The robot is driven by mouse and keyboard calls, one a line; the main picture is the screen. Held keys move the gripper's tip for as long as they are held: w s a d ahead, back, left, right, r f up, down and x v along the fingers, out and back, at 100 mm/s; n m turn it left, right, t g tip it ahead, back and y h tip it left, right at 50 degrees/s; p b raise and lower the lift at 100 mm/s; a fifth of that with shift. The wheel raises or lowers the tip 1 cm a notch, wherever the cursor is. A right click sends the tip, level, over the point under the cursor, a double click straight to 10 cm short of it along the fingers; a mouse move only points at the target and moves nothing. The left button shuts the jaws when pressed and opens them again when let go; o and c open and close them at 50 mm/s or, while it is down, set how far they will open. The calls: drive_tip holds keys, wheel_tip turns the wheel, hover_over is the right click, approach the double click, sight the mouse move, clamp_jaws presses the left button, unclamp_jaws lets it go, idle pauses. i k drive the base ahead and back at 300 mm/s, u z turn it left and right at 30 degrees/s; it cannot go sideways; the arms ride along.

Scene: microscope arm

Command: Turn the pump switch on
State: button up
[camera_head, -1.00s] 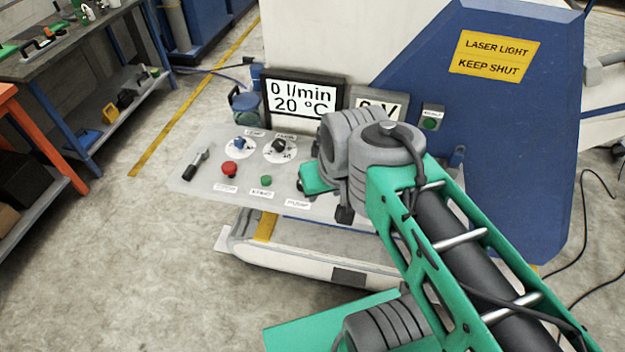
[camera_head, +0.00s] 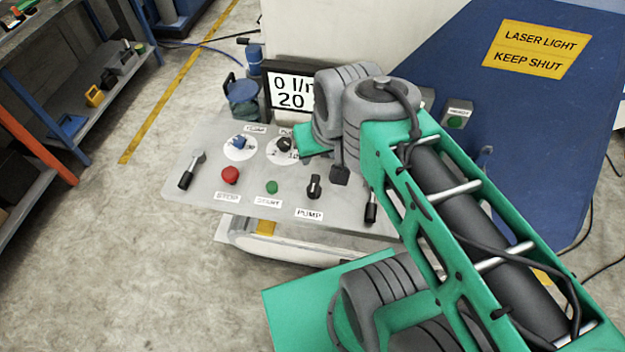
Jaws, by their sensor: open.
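The pump switch (camera_head: 314,187) is a black rotary knob on the grey control panel (camera_head: 215,150), just above the label PUMP (camera_head: 309,214). Its handle stands roughly upright in the picture. The display (camera_head: 289,92) is partly covered by my arm and shows a 0 on its top line and 20 below. The green end of my gripper (camera_head: 313,141) is above the back of the panel, up and behind the pump switch in the picture, apart from it. Its fingers are hard to make out, and nothing is seen held in it.
A red button (camera_head: 230,175), a green button (camera_head: 272,187), a blue dial knob (camera_head: 239,143) and a black dial knob (camera_head: 284,144) share the panel. Black-handled levers stand at its left (camera_head: 190,170) and right (camera_head: 371,207).

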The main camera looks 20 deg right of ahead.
sight(314, 189)
drive_tip(key=z, duration=0.55)
drive_tip(key=k, duration=1.3)
drive_tip(key=u, duration=0.2)
drive_tip(key=i, duration=0.75)
drive_tip(key=u, duration=0.95)
drive_tip(key=i, duration=0.3)
drive_tip(key=u, duration=0.15)
